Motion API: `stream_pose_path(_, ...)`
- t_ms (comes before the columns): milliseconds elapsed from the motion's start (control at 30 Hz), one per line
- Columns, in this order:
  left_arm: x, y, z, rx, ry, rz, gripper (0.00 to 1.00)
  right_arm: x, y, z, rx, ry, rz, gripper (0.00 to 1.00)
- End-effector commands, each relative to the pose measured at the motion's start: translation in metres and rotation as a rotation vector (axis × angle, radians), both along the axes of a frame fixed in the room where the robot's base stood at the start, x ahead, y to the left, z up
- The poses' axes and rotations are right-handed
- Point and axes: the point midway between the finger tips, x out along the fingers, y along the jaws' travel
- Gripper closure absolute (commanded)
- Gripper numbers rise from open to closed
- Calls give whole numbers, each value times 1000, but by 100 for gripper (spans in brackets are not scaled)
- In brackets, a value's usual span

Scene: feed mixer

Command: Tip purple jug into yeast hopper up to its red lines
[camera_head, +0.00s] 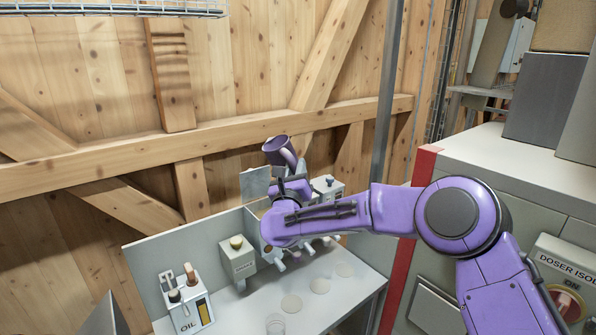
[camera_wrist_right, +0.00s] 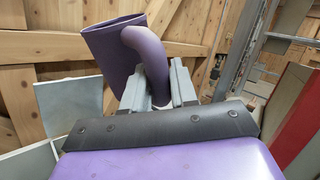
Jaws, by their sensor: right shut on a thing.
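The purple jug (camera_head: 279,151) is in the air above the row of dispensers in the head view, tilted. My right gripper (camera_wrist_right: 158,85) is shut on its handle; the jug (camera_wrist_right: 110,50) fills the upper left of the wrist view. A hopper lid (camera_head: 255,184) stands raised just left of and below the jug; a raised grey panel also shows in the wrist view (camera_wrist_right: 70,104). The hopper under it is mostly hidden behind my right arm, so its name and red lines cannot be read. No pouring stream shows. My left gripper is not in view.
A grey dispenser with a round knob (camera_head: 238,257) and an OIL unit (camera_head: 187,302) stand left of my arm. A clear cup (camera_head: 275,323) stands at the bench's (camera_head: 250,307) front. A red post (camera_head: 407,250) and grey cabinet (camera_head: 500,170) are at right.

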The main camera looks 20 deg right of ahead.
Motion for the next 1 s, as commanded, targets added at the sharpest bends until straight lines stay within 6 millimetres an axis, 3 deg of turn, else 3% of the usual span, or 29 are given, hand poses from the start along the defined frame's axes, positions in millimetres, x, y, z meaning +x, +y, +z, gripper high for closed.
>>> stream_pose_path(100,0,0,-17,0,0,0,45,-1,10,-7,269,15,0,100)
stream_pose_path(233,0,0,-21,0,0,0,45,-1,16,-5,420,26,-2,100)
stream_pose_path(800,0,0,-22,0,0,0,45,-1,17,7,423,27,1,100)
stream_pose_path(900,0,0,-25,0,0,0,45,-6,26,-1,422,35,28,100)
stream_pose_path(1000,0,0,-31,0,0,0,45,-20,48,-22,418,54,101,100)
